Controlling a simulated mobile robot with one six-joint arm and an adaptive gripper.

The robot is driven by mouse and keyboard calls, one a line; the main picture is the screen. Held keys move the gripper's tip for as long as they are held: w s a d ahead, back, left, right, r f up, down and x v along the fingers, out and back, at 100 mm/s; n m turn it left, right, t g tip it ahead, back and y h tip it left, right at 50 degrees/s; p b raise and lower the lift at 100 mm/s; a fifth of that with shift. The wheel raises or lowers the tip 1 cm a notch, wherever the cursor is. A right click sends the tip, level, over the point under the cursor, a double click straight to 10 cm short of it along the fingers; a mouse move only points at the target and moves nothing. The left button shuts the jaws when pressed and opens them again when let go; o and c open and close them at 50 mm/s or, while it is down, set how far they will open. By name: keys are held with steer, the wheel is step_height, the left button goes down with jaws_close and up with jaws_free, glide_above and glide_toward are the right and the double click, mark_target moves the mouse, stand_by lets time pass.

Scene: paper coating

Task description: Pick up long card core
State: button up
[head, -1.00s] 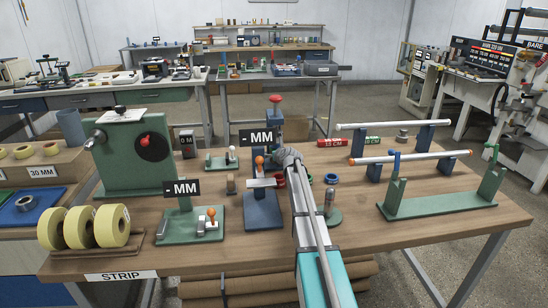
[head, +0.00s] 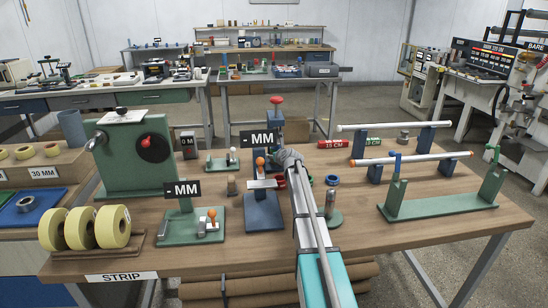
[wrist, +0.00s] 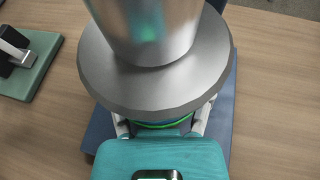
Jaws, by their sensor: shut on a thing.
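My gripper (head: 289,158) is at the middle of the bench, in front of the blue press with the red knob (head: 277,100). In the wrist view its fingers (wrist: 160,127) are closed below a flanged metal cylinder (wrist: 150,85), around a green and blue band. The flange hides most of the grip, so I cannot make out the held thing. A plain white tube (head: 393,127) lies across blue stands at the right. A white tube with orange ends (head: 420,159) lies in front of it. I cannot tell which thing is the long card core.

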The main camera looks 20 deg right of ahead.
steer(key=shift+r, duration=0.15)
steer(key=shift+r+p, duration=0.55)
steer(key=shift+p, duration=0.1)
steer(key=s, duration=1.3)
steer(key=shift+a+f, duration=0.1)
steer(key=shift+a, duration=0.05)
steer(key=shift+s+r, duration=0.1)
steer(key=shift+r, duration=0.1)
steer(key=shift+r+p, duration=0.55)
steer(key=shift+p, duration=0.15)
step_height(320, 180, up, 12)
steer(key=p, duration=1.2)
steer(key=shift+r, duration=0.15)
